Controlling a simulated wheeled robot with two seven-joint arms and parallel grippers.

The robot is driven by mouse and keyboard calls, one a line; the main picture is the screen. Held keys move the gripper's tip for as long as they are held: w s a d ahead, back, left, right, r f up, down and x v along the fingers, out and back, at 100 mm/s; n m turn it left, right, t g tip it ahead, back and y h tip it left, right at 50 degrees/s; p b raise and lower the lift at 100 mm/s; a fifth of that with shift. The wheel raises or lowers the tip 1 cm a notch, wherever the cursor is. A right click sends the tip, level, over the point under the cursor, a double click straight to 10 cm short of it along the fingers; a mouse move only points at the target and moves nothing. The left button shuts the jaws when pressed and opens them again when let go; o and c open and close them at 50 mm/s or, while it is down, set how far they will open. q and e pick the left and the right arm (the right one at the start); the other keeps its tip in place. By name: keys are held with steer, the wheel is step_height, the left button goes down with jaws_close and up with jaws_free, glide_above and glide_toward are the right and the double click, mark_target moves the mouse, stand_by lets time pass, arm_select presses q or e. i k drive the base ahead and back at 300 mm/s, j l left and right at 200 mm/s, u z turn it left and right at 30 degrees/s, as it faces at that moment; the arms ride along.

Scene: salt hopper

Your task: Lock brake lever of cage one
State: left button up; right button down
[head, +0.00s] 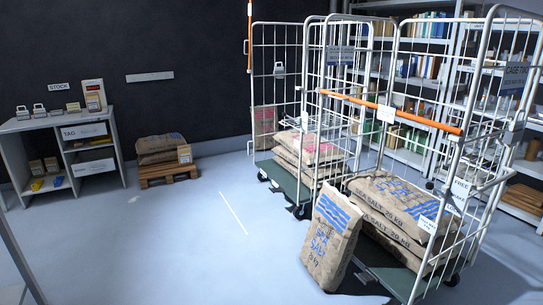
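Two wire roll cages on castors stand on the right side of the head view. The nearer cage (465,172) has a green base, an orange bar (390,109) across its upper part and stacked sea salt sacks (398,212) inside. The farther cage (278,88) stands behind it to the left and also holds sacks (307,150). No brake lever can be made out for certain; the castors are small and partly hidden. Neither of my grippers is in view.
A salt sack (331,240) leans upright against the nearer cage's left front. A grey desk (115,150) and a small pallet with sacks (168,172) stand at the left wall. Shelving (403,158) fills the back right. The blue-grey floor at centre left is clear.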

mark_target(284, 114)
steer(key=i, duration=1.55)
steer(key=i+u, duration=0.1)
steer(key=i, duration=0.7)
steer(key=i+l+u, duration=0.15)
steer(key=i, duration=0.6)
steer(key=i+l+u, duration=0.2)
steer(key=i, duration=0.2)
steer(key=i+l+u, duration=0.25)
steer(key=i, duration=0.15)
steer(key=j, duration=0.1)
